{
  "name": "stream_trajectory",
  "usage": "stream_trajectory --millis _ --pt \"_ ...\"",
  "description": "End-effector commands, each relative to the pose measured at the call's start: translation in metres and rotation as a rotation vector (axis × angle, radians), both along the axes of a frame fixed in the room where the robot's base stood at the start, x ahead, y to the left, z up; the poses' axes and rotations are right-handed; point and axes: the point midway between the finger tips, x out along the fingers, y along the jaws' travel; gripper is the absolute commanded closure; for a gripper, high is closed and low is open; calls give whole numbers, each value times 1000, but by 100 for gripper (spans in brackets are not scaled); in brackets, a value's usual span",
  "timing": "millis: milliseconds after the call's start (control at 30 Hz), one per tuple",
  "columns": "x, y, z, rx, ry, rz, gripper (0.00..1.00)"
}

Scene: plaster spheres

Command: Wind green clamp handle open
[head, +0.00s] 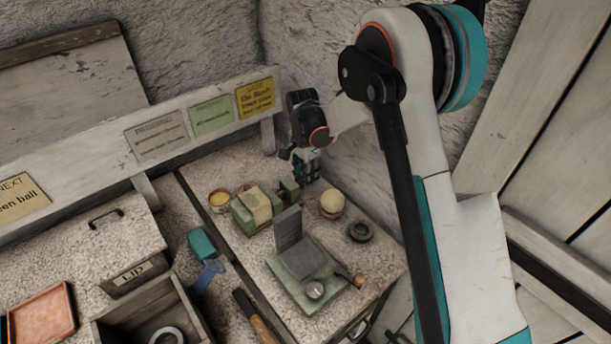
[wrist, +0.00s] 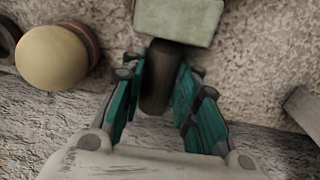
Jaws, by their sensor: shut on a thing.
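The green clamp (head: 289,190) stands on the speckled bench and has a pale block (head: 256,205) between its green parts. In the wrist view the clamp's green end (wrist: 180,20) is at the top. A dark, rounded handle (wrist: 162,78) sticks out from it toward my gripper (wrist: 160,95). The teal fingers lie on both sides of the handle and are shut on it. In the head view my gripper (head: 306,166) is at the clamp's far right end, and the handle is hidden there.
A pale ball (head: 332,202) on a round stand is close to the right of the clamp; it also shows in the wrist view (wrist: 52,57). A dark ring (head: 360,231) and a green device with a grey plate (head: 302,257) are nearer. The rough wall is close behind.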

Motion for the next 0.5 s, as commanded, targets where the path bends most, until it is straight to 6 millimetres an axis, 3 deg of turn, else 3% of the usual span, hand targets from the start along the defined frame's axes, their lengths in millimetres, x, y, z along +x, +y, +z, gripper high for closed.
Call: stream_trajectory --millis 500 --pt "-7 -5 -3 225 -333 -5 95"
